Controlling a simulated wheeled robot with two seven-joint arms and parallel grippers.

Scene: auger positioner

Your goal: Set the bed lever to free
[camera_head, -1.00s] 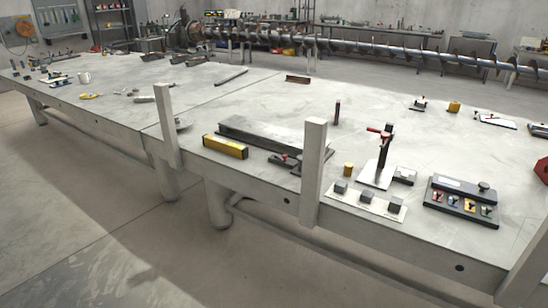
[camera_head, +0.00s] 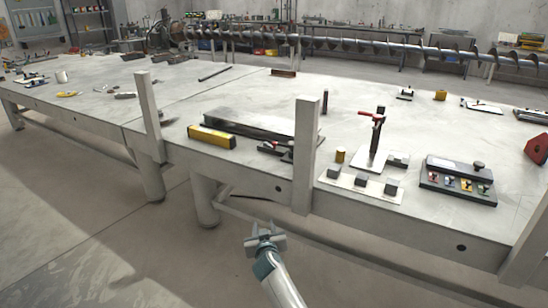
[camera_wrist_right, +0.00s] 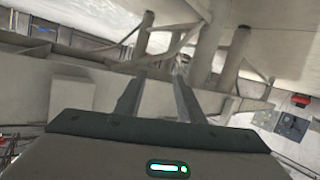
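A long dark slide bed (camera_head: 250,130) lies on the grey table, left of a table post. A small dark lever piece with a red part (camera_head: 274,148) sits at its front right end, partly near the post. A red-handled clamp on an upright stand (camera_head: 376,135) is right of the post. I cannot tell which of these is the bed lever. My right gripper (camera_head: 265,240) is over the floor in front of the table's edge, below the tabletop, apart from everything. Its fingers (camera_wrist_right: 158,95) are spread with nothing between them. My left gripper is not in view.
Posts (camera_head: 305,155) and (camera_head: 148,115) rise from the table's front edge. A yellow block (camera_head: 211,137) lies left of the slide bed. A plate with several grey blocks (camera_head: 360,184) and a dark tray with coloured knobs (camera_head: 457,182) are on the right. The table's middle is mostly clear.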

